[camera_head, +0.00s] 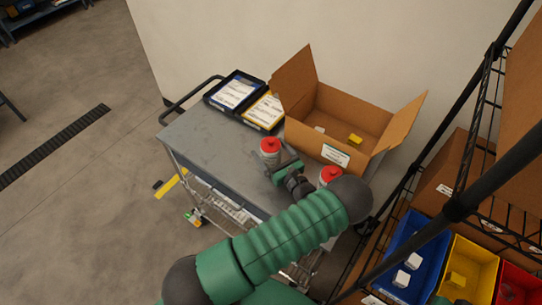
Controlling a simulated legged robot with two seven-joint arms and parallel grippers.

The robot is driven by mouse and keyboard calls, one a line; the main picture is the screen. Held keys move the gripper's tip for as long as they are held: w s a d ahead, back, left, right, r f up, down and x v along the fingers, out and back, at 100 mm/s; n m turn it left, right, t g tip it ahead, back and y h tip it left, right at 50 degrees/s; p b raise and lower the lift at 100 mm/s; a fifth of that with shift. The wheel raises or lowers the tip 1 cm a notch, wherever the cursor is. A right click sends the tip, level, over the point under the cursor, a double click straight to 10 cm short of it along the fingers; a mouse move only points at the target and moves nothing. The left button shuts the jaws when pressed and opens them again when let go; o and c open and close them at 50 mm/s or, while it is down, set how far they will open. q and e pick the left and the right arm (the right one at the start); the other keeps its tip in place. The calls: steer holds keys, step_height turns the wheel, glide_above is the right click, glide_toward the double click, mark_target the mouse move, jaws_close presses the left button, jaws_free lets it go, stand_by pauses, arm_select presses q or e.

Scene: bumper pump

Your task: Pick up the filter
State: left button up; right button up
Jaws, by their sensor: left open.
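A white canister with a red top (270,148), likely the filter, stands upright on the grey cart top near its right end. A second red-topped canister (330,175) stands to the right, partly hidden behind my arm. My left gripper (281,170) is open just below the first canister in the picture, close to it. Whether it touches the canister cannot be told. Nothing shows between its fingers. My right gripper is not in view.
An open cardboard box (345,125) with a yellow item (355,139) inside stands behind the canisters. Two black trays (236,92) with labels lie at the cart's back. The left part of the cart top (205,135) is clear. A black wire shelf (460,205) with coloured bins stands at the right.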

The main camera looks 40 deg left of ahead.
arm_select(q)
steer(key=x, duration=0.3)
steer(key=shift+w+f, duration=0.1)
steer(key=shift+f, duration=0.05)
steer(key=shift+d, duration=0.3)
steer(key=c, duration=0.6)
jaws_close()
